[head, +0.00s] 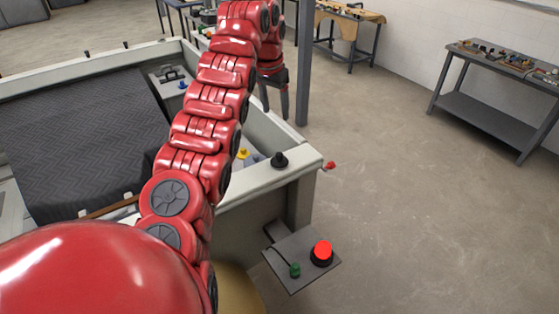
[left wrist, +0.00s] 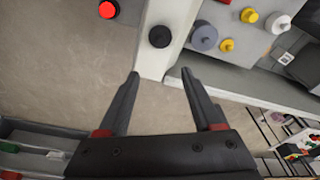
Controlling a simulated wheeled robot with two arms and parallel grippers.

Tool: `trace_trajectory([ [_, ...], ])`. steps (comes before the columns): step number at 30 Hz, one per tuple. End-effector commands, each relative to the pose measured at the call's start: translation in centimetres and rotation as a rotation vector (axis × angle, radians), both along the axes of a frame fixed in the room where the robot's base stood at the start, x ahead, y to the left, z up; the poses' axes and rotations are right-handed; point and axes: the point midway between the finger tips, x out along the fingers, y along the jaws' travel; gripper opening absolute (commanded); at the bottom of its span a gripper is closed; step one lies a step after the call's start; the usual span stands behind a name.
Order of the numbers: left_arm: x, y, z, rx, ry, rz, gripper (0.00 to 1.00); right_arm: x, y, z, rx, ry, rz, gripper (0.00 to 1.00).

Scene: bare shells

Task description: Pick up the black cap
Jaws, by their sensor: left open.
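The black cap (head: 279,160) sits on the light corner of the machine frame (head: 262,180) in the head view. In the left wrist view the black cap (left wrist: 160,36) is on the pale beam, beyond the fingertips and roughly between their lines. My left gripper (head: 274,108) is at the far end of the red arm, behind the cap in the head view. In the left wrist view my left gripper (left wrist: 160,74) has its two dark fingers spread, with nothing between them. It is apart from the cap. My right gripper is not in view.
Yellow, grey and white caps (left wrist: 227,45) lie near the beam. A dark post (head: 303,70) stands behind.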

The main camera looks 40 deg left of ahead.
Motion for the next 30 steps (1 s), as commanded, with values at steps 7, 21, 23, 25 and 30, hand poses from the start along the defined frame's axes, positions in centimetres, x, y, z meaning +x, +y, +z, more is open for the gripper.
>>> trace_trajectory([
  [7,-0.2,-0.1,-2.2,-0.002,0.016,-0.002,0.67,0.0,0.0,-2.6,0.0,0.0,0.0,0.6],
  [21,0.7,0.2,-7.8,-0.001,0.018,0.0,0.67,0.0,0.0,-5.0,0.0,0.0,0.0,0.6],
  [23,0.9,0.2,-8.7,0.0,0.014,0.0,0.67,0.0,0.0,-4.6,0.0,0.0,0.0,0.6],
  [25,1.1,0.1,-9.8,-0.003,0.015,0.0,0.67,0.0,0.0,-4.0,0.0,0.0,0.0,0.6],
  [30,1.3,0.1,-11.5,-0.001,0.013,0.0,0.67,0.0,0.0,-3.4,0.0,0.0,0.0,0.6],
])
